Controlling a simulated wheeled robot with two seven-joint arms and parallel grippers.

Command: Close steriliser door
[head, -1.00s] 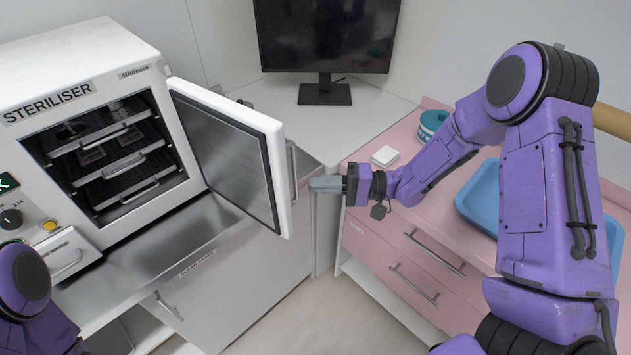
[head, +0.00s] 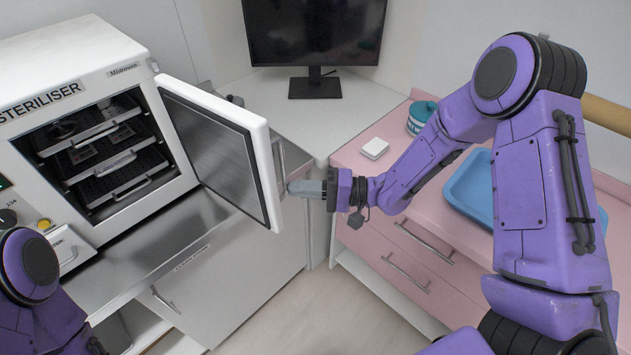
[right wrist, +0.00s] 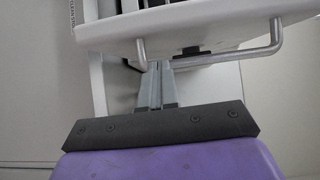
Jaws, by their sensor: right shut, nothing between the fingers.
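The steriliser (head: 120,50) stands at the left of the head view, a white box with several trays inside. Its door (head: 215,145), white-rimmed with a grey inner panel, stands wide open on its right side. A metal bar handle (head: 280,165) is on the door's outer face. My right gripper (head: 292,187) is shut and empty, its fingertips close by the door's outer edge and handle. In the right wrist view the fingers (right wrist: 157,80) are together beside the handle (right wrist: 225,58); I cannot tell whether they touch it. My left arm shows at lower left; its gripper is out of view.
A monitor (head: 315,35) stands on the corner counter behind. The pink counter (head: 395,160) at right holds a white box (head: 374,148), a teal tub (head: 421,117) and a blue tray (head: 470,190). Bare metal worktop (head: 150,255) lies in front of the steriliser.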

